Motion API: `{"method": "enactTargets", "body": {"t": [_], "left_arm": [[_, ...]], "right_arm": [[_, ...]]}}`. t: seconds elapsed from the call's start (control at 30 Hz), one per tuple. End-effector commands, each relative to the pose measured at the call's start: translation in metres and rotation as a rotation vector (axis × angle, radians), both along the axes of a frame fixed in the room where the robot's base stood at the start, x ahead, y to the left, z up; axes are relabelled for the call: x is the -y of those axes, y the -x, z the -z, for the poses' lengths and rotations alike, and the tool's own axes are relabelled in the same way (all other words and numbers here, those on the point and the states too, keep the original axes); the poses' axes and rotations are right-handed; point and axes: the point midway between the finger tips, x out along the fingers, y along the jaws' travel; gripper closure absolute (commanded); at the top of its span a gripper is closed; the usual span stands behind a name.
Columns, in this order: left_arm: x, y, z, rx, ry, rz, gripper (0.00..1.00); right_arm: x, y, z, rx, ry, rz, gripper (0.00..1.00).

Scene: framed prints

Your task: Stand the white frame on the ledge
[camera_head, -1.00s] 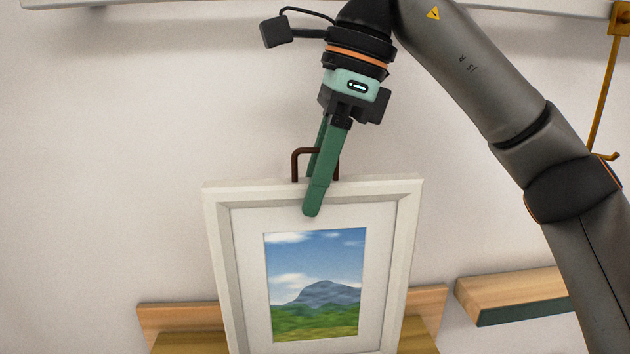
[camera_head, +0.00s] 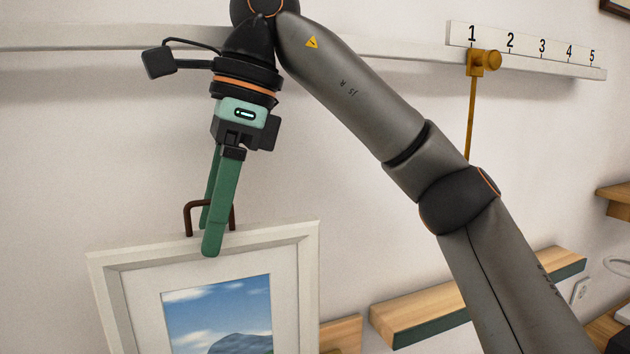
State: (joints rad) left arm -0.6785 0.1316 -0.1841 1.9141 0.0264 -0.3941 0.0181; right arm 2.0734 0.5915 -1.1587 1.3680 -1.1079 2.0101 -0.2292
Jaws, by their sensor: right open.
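The white frame (camera_head: 306,262) with a mountain print stands upright in the lower left, its bottom out of view. It has a brown handle (camera_head: 187,217) on its top edge. My right gripper (camera_head: 208,238) is open, its green fingers pointing down at the handle. One finger is in front of the frame's top edge, the other behind it. A wooden ledge (camera_head: 342,333) shows just right of the frame, mostly hidden by it. I cannot tell whether the frame rests on it. My left gripper is not in view.
A second ledge with a green front edge (camera_head: 430,312) is on the wall to the right, partly behind my right arm. A white rail (camera_head: 110,38) runs above, with a numbered strip (camera_head: 525,45) and a brass hanger (camera_head: 473,85). A wall socket (camera_head: 580,291) is lower right.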

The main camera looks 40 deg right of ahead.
Motion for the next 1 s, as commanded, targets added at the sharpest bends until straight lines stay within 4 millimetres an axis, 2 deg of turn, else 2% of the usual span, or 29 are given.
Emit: {"method": "enactTargets", "body": {"t": [0.2,0.4,0.6,0.8,1.0], "left_arm": [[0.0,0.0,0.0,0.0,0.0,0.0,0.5],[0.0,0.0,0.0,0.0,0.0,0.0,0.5],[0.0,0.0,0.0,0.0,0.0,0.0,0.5],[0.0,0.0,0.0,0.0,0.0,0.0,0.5],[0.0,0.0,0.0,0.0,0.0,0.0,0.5]], "right_arm": [[0.009,0.003,-0.033,0.006,-0.002,0.006,0.4],[0.059,0.017,-0.031,0.005,-0.004,0.008,0.4],[0.095,0.028,-0.031,0.005,-0.002,0.006,0.4],[0.116,0.034,-0.03,0.004,-0.002,0.005,0.4],[0.124,0.036,-0.03,0.003,-0.002,0.003,0.4]]}}
